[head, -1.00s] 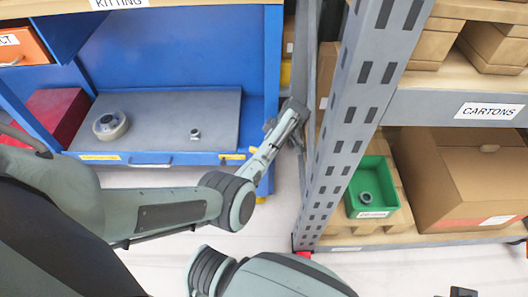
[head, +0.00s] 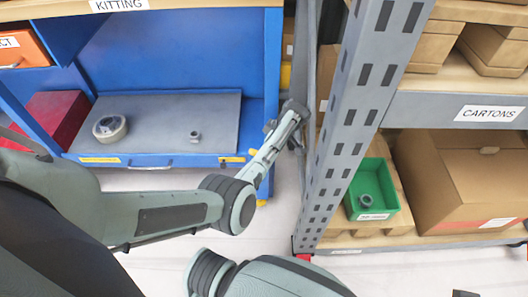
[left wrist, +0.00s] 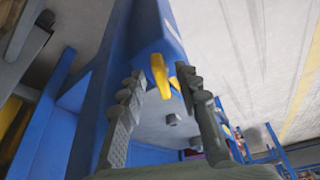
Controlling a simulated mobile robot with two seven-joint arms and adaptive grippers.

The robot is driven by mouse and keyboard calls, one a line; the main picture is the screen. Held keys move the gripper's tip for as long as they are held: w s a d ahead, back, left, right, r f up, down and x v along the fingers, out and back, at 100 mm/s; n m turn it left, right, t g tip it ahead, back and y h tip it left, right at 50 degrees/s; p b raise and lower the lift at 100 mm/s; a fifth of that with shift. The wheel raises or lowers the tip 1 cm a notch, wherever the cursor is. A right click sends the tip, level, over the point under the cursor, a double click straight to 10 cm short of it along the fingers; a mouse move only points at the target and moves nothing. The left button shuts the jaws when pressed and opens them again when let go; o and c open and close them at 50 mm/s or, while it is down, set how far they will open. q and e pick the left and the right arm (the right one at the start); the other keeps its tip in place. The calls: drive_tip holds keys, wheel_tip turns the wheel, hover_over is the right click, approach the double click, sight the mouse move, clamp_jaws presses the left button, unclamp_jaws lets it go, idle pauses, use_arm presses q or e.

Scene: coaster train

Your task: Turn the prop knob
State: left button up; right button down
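A yellow knob (left wrist: 158,76) shows in the left wrist view beside a blue upright (left wrist: 100,95). I take it for the prop knob. My left gripper (left wrist: 160,74) is open, with its two dark ridged fingers apart on either side of the knob in the picture. I cannot tell whether either finger touches it. In the head view, a small yellow piece (head: 253,150) shows beside my left forearm near the blue bench's right post. My left fingertips are not clear there. A small dark shape at the bottom right edge may be my right gripper (head: 465,293); its fingers are not visible.
The blue kitting bench (head: 180,45) holds a grey tray (head: 165,135) with a round part (head: 110,128) and a small fitting (head: 195,136). A grey rack upright (head: 350,110) stands close right of my left forearm. A green bin (head: 385,180) and cartons fill the rack.

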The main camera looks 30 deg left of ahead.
use_arm(q)
drive_tip(key=v, duration=1.1)
drive_tip(key=shift+d+r, duration=0.2)
drive_tip(key=shift+r, duration=0.1)
